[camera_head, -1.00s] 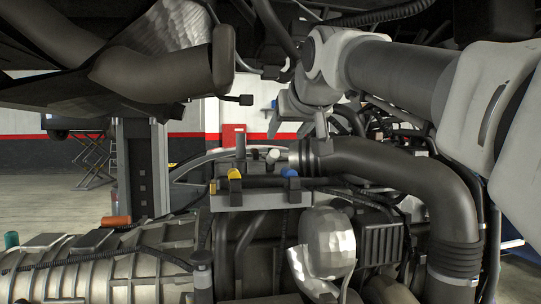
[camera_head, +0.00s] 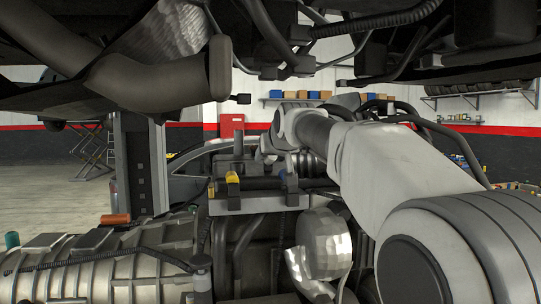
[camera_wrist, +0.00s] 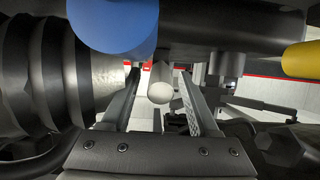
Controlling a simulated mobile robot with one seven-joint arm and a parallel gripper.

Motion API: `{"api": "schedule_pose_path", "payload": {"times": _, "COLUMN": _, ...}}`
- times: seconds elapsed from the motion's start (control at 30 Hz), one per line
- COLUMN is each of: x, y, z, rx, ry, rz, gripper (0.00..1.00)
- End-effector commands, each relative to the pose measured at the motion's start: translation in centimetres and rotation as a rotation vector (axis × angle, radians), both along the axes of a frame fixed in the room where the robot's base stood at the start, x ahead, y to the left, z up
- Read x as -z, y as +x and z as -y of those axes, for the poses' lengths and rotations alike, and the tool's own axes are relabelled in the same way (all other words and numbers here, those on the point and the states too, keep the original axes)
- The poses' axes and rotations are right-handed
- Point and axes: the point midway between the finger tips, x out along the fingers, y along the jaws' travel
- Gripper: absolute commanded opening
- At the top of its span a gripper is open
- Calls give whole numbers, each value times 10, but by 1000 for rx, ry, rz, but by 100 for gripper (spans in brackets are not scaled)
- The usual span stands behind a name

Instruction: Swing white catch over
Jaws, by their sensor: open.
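The white catch (camera_wrist: 160,84) shows in the wrist view as a short, pale round-ended peg, end-on. My gripper (camera_wrist: 159,76) is open, with one finger on each side of the catch in the picture. Gaps show between the catch and both fingers; I cannot tell how deep it sits between them. In the head view my gripper (camera_head: 268,150) is at the far side of the bracket (camera_head: 258,204), mostly hidden by my arm. The white catch cannot be made out there.
A blue catch (camera_wrist: 115,22) is close above my left finger in the wrist view, and a yellow catch (camera_wrist: 302,60) is at right. A ribbed black hose (camera_wrist: 62,75) runs close at left. Dark pipes (camera_head: 165,70) hang overhead in the head view.

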Motion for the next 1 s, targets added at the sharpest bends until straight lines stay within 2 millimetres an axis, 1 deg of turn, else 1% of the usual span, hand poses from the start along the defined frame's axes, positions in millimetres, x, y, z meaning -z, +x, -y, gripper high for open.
{"api": "schedule_pose_path", "payload": {"times": 0.17, "x": 0, "y": 0, "z": 0, "rx": 0, "ry": 0, "rz": 0, "gripper": 61}}
{"api": "schedule_pose_path", "payload": {"times": 0.2, "x": 0, "y": 0, "z": 0, "rx": 0, "ry": 0, "rz": 0, "gripper": 59}}
{"api": "schedule_pose_path", "payload": {"times": 0.27, "x": 0, "y": 0, "z": 0, "rx": 0, "ry": 0, "rz": 0, "gripper": 48}}
{"api": "schedule_pose_path", "payload": {"times": 0.3, "x": 0, "y": 0, "z": 0, "rx": 0, "ry": 0, "rz": 0, "gripper": 41}}
{"api": "schedule_pose_path", "payload": {"times": 0.53, "x": 0, "y": 0, "z": 0, "rx": 0, "ry": 0, "rz": 0, "gripper": 0}}
{"api": "schedule_pose_path", "payload": {"times": 0.77, "x": -1, "y": 0, "z": 0, "rx": 0, "ry": -1, "rz": -3, "gripper": 0}}
{"api": "schedule_pose_path", "payload": {"times": 1.0, "x": -8, "y": 2, "z": -1, "rx": 0, "ry": -12, "rz": -62, "gripper": 0}}
